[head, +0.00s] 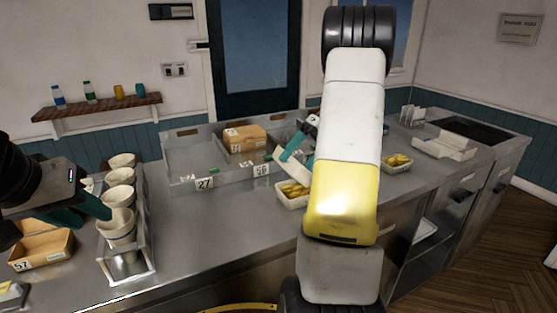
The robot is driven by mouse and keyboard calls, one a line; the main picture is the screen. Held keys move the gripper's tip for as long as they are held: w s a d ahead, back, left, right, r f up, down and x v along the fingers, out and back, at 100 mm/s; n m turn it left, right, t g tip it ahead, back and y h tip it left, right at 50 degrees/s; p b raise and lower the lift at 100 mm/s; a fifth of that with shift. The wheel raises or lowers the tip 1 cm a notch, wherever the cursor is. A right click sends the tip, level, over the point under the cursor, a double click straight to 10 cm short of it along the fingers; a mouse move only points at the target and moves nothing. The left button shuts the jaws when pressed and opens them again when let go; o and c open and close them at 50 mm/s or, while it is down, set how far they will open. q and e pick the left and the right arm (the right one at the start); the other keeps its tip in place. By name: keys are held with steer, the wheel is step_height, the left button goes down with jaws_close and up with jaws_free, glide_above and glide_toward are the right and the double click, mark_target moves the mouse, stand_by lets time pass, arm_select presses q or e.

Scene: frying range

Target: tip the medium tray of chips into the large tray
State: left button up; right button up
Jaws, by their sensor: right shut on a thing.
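A pale tray (293,160), which looks like the medium tray, is steeply tilted beside my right arm. My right gripper (292,148), with a teal finger showing, is shut on it; my white and yellow arm hides part of the grip. Just below is a pale tray of yellow chips (282,198), seemingly the large tray, on the steel counter. Its right side is hidden by my arm. I cannot tell whether chips remain in the tilted tray. My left gripper (92,212) seems open, with teal fingers apart, close to the paper cups at the left.
A rack of cups (121,175) and a cardboard box (42,248) stand at the left. A steel bin (183,185) with a carton (247,138) stands behind. Another small tray of chips (397,170) sits right of my arm. The counter (215,225) in front is clear.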

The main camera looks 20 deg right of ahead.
steer(key=h, duration=0.2)
steer(key=a+h, duration=0.1)
steer(key=h, duration=0.1)
steer(key=shift+a+f+h, duration=0.2)
steer(key=shift+h, duration=0.2)
steer(key=h, duration=0.1)
steer(key=f+h, duration=0.1)
steer(key=h, duration=0.2)
steer(key=shift+a+f+t, duration=0.15)
steer(key=shift+f+t, duration=0.1)
steer(key=shift+t, duration=0.05)
steer(key=shift+d+r, duration=0.3)
steer(key=shift+r, duration=1.2)
steer(key=shift+s, duration=0.1)
